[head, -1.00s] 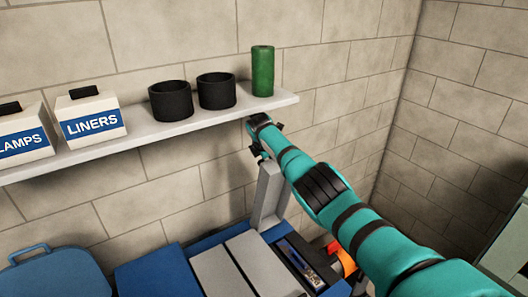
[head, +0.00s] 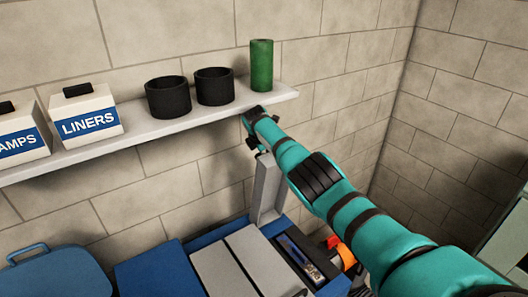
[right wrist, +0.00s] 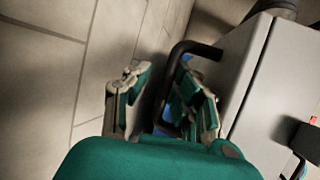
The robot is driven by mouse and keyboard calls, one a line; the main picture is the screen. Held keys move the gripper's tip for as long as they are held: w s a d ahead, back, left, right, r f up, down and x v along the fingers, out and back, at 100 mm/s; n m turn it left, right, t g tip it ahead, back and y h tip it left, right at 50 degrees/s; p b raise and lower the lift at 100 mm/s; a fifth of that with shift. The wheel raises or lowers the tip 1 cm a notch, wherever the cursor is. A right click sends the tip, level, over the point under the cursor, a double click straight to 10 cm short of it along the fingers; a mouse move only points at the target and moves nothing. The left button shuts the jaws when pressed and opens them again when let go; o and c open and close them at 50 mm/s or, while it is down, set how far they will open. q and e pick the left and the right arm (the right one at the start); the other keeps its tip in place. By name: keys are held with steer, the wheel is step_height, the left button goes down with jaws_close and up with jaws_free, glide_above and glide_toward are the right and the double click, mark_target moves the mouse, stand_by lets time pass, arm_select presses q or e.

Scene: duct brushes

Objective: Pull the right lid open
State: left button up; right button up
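The right lid (head: 266,190) is a grey panel standing raised, nearly upright, at the back of the blue case (head: 160,268). Its open compartment (head: 303,262) shows a dark interior with a small light and blue item. In the right wrist view the lid (right wrist: 237,70) is the grey panel with a black bar handle (right wrist: 171,85). My right gripper (head: 253,143) is by the lid's top edge. In the right wrist view its fingers (right wrist: 160,95) are apart, with the handle between them; I see a gap beside the handle. My left gripper is out of view.
A wall shelf (head: 140,134) hangs above, close to my right gripper. It holds a green cylinder (head: 262,66), two black cups (head: 168,98) and labelled boxes (head: 89,116). Two grey lids (head: 222,272) lie flat left of the open compartment. An orange item (head: 346,257) is to the right.

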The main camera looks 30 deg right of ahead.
steer(key=shift+s+f, duration=0.1)
steer(key=shift+s, duration=0.05)
steer(key=shift+d+f, duration=0.1)
steer(key=shift+v, duration=1.15)
steer(key=v, duration=0.9)
steer(key=shift+r, duration=0.35)
steer(key=shift+r, duration=0.1)
